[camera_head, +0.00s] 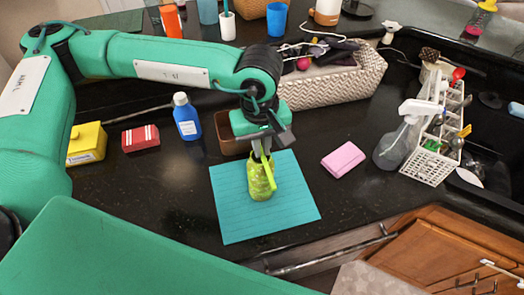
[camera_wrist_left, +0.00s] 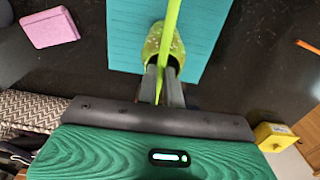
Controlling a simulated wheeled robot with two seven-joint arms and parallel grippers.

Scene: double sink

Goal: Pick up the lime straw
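The lime straw (camera_head: 269,176) is a thin yellow-green stick, tilted in front of a speckled yellow-green cup (camera_head: 258,187) on a blue-green mat (camera_head: 232,212). In the left wrist view the straw (camera_wrist_left: 171,22) runs down the middle of the picture between the two grey fingers, and the cup (camera_wrist_left: 153,46) shows behind it. My left gripper (camera_head: 262,150) points down at the cup's top. Its fingers, also in the left wrist view (camera_wrist_left: 162,82), look closed on the straw. The straw's lower end is hard to make out. My right gripper is not in view.
A pink sponge (camera_head: 343,159) lies right of the mat. A brown container (camera_head: 230,137) stands close behind the gripper, with a blue bottle (camera_head: 187,122) to its left. A woven basket (camera_head: 325,86) is behind. A spray bottle (camera_head: 397,140) and white rack (camera_head: 427,164) stand right, by the sink.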

